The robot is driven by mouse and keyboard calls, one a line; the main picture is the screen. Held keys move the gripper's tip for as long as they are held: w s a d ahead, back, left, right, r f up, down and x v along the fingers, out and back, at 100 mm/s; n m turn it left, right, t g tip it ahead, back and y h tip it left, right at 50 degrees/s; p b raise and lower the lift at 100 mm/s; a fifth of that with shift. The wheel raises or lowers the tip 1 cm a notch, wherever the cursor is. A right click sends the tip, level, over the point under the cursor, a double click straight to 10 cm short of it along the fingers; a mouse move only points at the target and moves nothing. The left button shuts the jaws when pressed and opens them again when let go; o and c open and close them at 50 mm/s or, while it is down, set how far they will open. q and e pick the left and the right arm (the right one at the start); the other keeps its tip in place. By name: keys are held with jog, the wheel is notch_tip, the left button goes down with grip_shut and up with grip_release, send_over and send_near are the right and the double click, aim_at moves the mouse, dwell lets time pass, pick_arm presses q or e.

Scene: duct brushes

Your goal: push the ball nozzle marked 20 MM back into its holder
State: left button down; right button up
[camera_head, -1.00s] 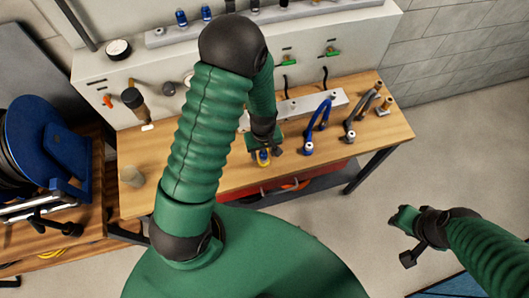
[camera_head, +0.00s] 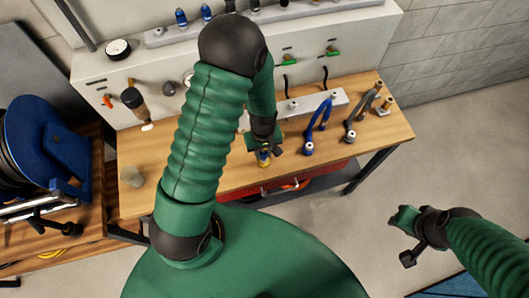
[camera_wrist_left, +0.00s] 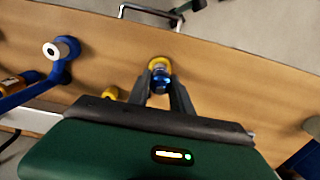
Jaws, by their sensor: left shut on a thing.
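My left gripper (camera_head: 264,147) is low over the front middle of the wooden bench. In the left wrist view its two fingers (camera_wrist_left: 160,92) are shut on a small blue and yellow nozzle (camera_wrist_left: 160,68). The nozzle's yellow round end points away from the hand, near the bench's front edge. It also shows below the gripper in the head view (camera_head: 264,161). No 20 MM marking can be read, and I cannot tell which part is its holder. My right gripper (camera_head: 408,235) hangs over the floor at the right, apart from the bench; its fingers are unclear.
A blue hose (camera_head: 323,115) with a pale end and a grey hose (camera_head: 352,128) stand right of the gripper. A small yellow piece (camera_wrist_left: 110,93) lies beside the fingers.

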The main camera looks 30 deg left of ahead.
aim_at(263, 151)
pick_arm(q)
jog(key=shift+s+r, duration=0.1)
jog(key=shift+s, duration=0.05)
dwell(0.7)
jog(key=shift+r+p, duration=0.35)
jog(key=shift+p, duration=0.15)
jog(key=shift+r+p, duration=0.55)
jog(key=shift+r, duration=0.25)
jog(key=shift+r+p, duration=1.6)
jog(key=shift+r, duration=0.2)
